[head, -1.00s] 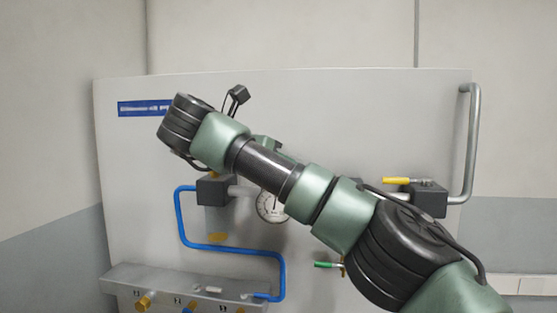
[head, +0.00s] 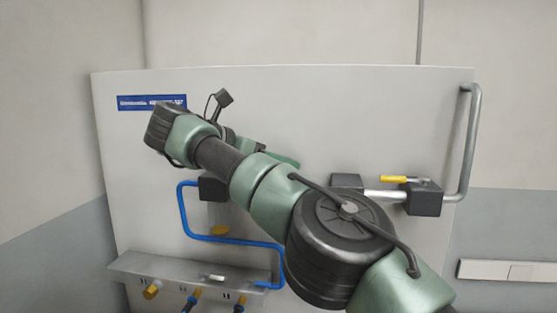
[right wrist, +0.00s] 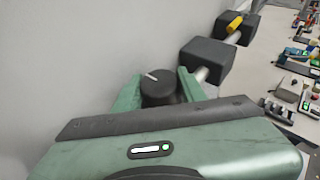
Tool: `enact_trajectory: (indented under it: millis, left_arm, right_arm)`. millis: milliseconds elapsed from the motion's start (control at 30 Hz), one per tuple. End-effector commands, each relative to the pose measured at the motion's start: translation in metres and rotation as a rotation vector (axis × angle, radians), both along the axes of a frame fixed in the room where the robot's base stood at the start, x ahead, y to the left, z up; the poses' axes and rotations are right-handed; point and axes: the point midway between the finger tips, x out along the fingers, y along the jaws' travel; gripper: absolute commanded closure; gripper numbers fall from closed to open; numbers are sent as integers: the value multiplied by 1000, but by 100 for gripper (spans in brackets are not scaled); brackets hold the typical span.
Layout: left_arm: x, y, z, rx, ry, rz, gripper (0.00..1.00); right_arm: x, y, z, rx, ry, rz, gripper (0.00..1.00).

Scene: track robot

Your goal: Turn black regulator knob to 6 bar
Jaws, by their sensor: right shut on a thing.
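The black regulator knob (right wrist: 158,92) shows in the right wrist view, with a white mark on its top face. My right gripper (right wrist: 158,90) has one green finger on each side of the knob and is shut on it. In the head view my right arm comes in from the right and covers the knob and the pressure gauge, so I cannot read the pressure. My left gripper is in neither view.
A grey panel (head: 300,100) stands in front of me. A valve with a yellow handle (head: 399,179) sits between black blocks and a grey pipe (head: 473,135) at right. A blue hose (head: 182,212) runs to a grey manifold (head: 135,264) at lower left.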

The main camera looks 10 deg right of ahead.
Motion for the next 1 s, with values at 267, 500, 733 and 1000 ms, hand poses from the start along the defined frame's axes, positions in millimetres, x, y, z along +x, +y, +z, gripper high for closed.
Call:
enact_trajectory:
  millis: [267,500,733,1000]
  left_arm:
    - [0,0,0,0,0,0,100]
    - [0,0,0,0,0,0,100]
    - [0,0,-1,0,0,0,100]
    - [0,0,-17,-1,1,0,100]
  right_arm:
    - [0,0,-2,1,4,-1,43]
    - [0,0,-1,1,3,0,37]
    - [0,0,-1,0,2,1,37]
    - [0,-2,-5,0,0,60,37]
